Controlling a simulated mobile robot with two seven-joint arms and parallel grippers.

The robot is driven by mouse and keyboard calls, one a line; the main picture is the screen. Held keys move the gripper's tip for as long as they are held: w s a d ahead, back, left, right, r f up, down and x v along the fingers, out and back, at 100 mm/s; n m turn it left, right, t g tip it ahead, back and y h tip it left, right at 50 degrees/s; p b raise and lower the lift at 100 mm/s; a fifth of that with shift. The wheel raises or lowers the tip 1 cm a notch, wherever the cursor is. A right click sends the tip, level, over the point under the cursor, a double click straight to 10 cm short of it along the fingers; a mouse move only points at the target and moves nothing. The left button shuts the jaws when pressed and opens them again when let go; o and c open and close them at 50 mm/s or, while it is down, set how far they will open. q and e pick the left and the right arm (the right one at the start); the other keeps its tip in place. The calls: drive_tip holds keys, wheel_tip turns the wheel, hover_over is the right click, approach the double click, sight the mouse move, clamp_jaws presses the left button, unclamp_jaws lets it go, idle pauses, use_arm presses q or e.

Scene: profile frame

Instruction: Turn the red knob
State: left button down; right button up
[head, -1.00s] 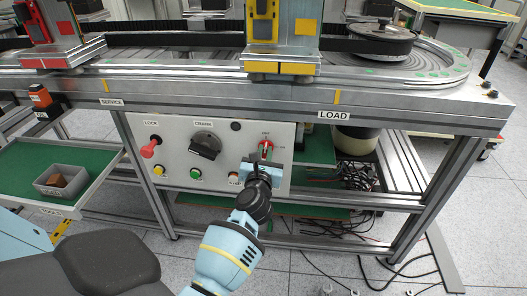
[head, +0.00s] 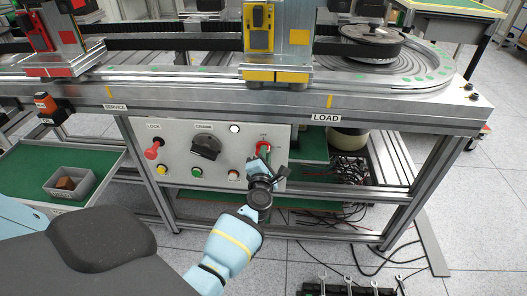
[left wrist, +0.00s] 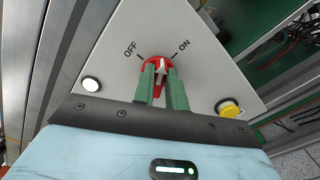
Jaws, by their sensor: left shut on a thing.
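The red knob (head: 263,147) is on the right part of the light grey control panel (head: 185,147), below the rail marked LOAD. In the left wrist view the red knob (left wrist: 153,85) carries a white arrow that points up, between the OFF mark at left and the ON mark at right. My left gripper (left wrist: 158,74) is shut on the knob, one green finger on each side of it. In the head view my left gripper (head: 264,160) partly covers the knob's lower side. A round white lamp (head: 235,129) on the panel is bright. My right gripper is not in view.
The panel also bears a black crank dial (head: 205,147), a red lock knob (head: 152,152) and several push buttons. A metal frame post (head: 411,192) stands right of the panel. A grey bin (head: 70,184) sits on the left shelf.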

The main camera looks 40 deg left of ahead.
use_arm(q)
drive_tip(key=shift+f+m+p, duration=0.15)
drive_tip(key=shift+m+p, duration=0.4)
drive_tip(key=shift+m, duration=0.9)
drive_tip(key=shift+f+m+p, duration=0.15)
drive_tip(key=shift+m+p, duration=0.4)
drive_tip(key=shift+m, duration=0.9)
drive_tip(key=c, duration=1.4)
unclamp_jaws()
drive_tip(key=shift+c, duration=0.2)
drive_tip(key=p+v, duration=0.1)
drive_tip(key=v, duration=0.6)
drive_tip(key=shift+s+d, duration=0.25)
drive_tip(key=shift+s, duration=0.1)
